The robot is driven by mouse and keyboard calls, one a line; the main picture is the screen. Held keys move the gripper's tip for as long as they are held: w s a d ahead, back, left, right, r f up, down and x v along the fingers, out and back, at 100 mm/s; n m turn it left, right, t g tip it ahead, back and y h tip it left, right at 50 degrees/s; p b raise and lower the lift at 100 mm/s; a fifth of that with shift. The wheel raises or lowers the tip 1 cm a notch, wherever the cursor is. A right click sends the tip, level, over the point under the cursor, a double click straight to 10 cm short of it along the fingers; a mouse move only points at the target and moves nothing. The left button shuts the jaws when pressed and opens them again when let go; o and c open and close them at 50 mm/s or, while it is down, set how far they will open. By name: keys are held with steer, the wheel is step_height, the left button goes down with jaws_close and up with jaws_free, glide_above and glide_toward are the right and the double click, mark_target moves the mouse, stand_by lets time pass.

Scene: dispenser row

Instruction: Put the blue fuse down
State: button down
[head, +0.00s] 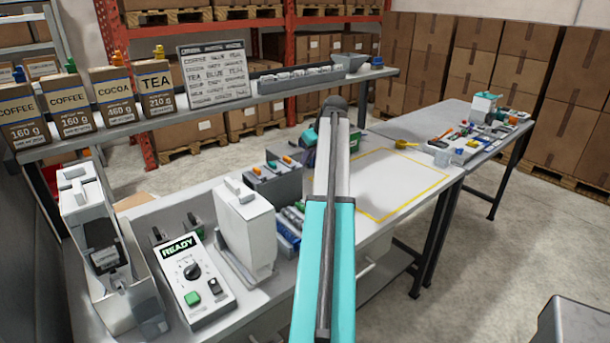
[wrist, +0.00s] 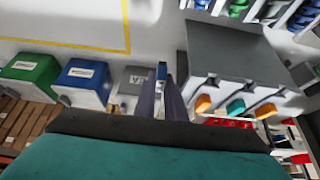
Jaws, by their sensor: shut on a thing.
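The blue fuse (wrist: 161,71) is a small blue piece between the tips of my gripper (wrist: 161,84) in the wrist view. The two dark fingers are shut on it. The fuse is over the light worktop, between the grey labelled bin and the grey lever block. I cannot tell whether it touches the worktop. In the head view my arm hides the fuse and the fingertips.
A grey block (wrist: 225,50) with orange and teal levers stands right of my gripper. Green (wrist: 30,75), blue (wrist: 82,82) and grey (wrist: 133,82) bins stand left. The yellow-outlined area (head: 385,185) is clear. A white machine (head: 247,235) stands nearer.

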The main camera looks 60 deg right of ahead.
steer(key=shift+r+b, duration=0.35)
steer(key=shift+r, duration=2.25)
steer(key=shift+s, duration=0.2)
